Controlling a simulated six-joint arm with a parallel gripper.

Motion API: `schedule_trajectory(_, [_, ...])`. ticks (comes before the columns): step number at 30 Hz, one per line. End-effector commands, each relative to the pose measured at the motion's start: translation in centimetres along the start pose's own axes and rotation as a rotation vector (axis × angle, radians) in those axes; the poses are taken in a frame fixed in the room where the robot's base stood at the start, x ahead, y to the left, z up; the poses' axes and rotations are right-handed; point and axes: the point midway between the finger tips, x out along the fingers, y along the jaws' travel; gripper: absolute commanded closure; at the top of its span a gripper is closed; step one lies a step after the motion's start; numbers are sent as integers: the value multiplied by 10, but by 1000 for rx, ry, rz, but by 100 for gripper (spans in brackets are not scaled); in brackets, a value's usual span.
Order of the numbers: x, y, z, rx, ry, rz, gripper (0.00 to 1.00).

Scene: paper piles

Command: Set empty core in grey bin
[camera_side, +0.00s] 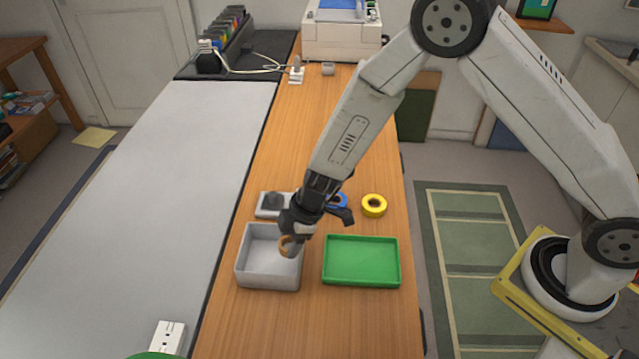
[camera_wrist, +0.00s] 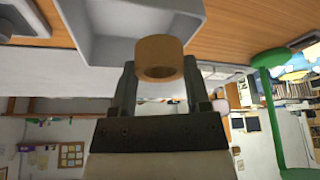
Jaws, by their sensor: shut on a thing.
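The empty core (camera_side: 287,247) is a small brown ring. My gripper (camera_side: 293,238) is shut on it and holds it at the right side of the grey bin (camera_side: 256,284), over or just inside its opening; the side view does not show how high. In the wrist view the brown core (camera_wrist: 160,58) sits between the two dark fingers of my gripper (camera_wrist: 160,80), its hollow facing the camera. The grey bin (camera_wrist: 120,48) shows behind and above it in the wrist view. The inside of the bin that shows in the side view looks empty.
A green tray (camera_side: 361,283) stands right of the bin and looks empty. A yellow tape roll (camera_side: 374,205) lies behind the tray, with a blue roll (camera_side: 341,200) partly hidden by my gripper. A grey dispenser (camera_side: 272,204) stands behind the bin. The wooden strip in front is clear.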

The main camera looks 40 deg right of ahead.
Motion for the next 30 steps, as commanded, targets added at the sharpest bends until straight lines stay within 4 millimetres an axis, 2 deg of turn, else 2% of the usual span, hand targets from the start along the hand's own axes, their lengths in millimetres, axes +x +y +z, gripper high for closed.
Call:
schedule_trajectory(9, [39,21,-6,1,0,-2,95])
schedule_trajectory(15, [58,31,-9,-1,0,-2,95])
schedule_trajectory(30, [70,38,-10,-1,0,-1,95])
